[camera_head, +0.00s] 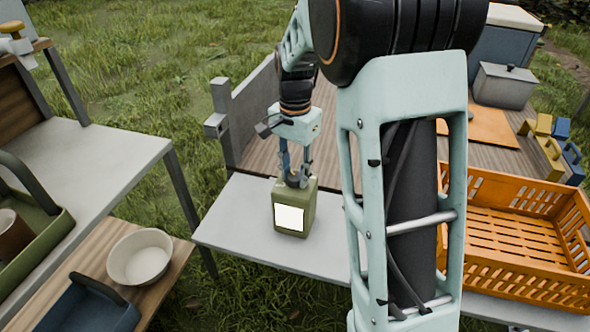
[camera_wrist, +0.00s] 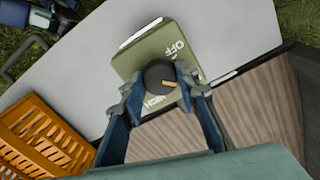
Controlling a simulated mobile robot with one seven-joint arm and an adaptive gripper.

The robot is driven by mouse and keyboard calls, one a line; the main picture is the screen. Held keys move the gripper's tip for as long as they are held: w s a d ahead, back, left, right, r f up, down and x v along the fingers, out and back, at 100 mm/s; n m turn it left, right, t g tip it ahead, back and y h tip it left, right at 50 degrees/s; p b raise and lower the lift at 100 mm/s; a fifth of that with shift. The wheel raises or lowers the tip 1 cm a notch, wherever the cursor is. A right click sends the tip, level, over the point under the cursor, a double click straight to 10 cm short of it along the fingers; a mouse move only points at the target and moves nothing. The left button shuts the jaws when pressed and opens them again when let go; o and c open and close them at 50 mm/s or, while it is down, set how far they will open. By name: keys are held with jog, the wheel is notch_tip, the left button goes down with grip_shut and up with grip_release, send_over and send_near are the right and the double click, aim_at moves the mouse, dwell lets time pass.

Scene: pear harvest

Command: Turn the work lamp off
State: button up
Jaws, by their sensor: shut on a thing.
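The work lamp (camera_head: 310,207) is a green box standing upright on the grey table, with a bright white panel (camera_head: 289,218) on its front. My gripper (camera_head: 297,181) points down onto the lamp's top. In the wrist view the lamp's top (camera_wrist: 150,45) carries the words OFF and HIGH, partly covered, around a dark round knob (camera_wrist: 155,74). My gripper's fingers (camera_wrist: 160,88) are shut on the knob, one on each side. Other labels are hidden.
An orange crate (camera_head: 485,188) stands at the right. A white bowl (camera_head: 140,258) and a blue tray (camera_head: 90,305) are on a wooden surface at lower left. A green tray (camera_head: 50,235) sits on the left table. The grey table (camera_head: 235,225) is bare around the lamp.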

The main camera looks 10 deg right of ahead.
aim_at(295, 175)
jog(key=n+p, duration=0.3)
jog(key=n, duration=0.3)
jog(key=shift+r, duration=0.1)
jog(key=n+p, duration=0.2)
jog(key=n, duration=0.4)
dwell(0.5)
jog(key=o, duration=1.2)
jog(key=shift+c, duration=0.2)
notch_tip(295, 175, up, 12)
